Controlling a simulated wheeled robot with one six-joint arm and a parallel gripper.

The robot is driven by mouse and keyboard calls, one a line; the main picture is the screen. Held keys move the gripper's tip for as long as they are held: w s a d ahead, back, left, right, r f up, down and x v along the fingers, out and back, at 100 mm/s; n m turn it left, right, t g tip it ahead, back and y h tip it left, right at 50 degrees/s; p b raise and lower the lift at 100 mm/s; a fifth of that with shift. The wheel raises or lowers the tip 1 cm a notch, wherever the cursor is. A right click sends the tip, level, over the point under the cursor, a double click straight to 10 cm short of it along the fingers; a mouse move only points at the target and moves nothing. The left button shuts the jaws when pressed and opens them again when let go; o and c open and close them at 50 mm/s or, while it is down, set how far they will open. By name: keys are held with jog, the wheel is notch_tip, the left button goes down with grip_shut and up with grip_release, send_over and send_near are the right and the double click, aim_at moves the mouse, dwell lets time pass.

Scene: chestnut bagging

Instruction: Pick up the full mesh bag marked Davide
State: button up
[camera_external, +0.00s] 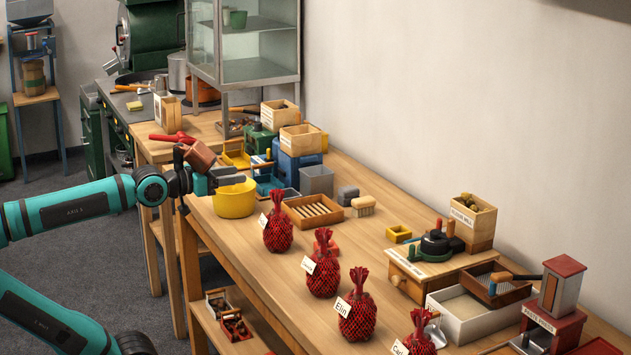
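Several full red mesh bags stand in a row along the front of the workbench, each with a white tag. The far bag (278,234) and the second bag (323,278) have tags too small to read. The third bag (361,318) is marked Elin. The nearest bag (421,345) is cut off by the lower edge, and its tag seems to begin with "Carl". I cannot tell which bag is marked Davide. My gripper (236,180) is over the yellow pot (235,203), left of and beyond the far bag, apart from all bags. Its fingers are too small to judge.
A slatted wooden tray (333,211), a brush (363,207) and a grey bin (316,181) stand behind the far bag. A small red object (332,249) lies behind the second bag. A white-walled tray (447,322) is at right. Bare wood lies mid-bench.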

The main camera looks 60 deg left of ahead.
jog(key=m+g+h, duration=0.2)
jog(key=g, duration=0.2)
send_near(320, 241)
jog(key=x, duration=0.7)
jog(key=shift+a+f, duration=0.2)
jog(key=shift+f, duration=0.05)
jog(key=shift+x, duration=3)
jog(key=shift+a, duration=0.1)
grip_shut()
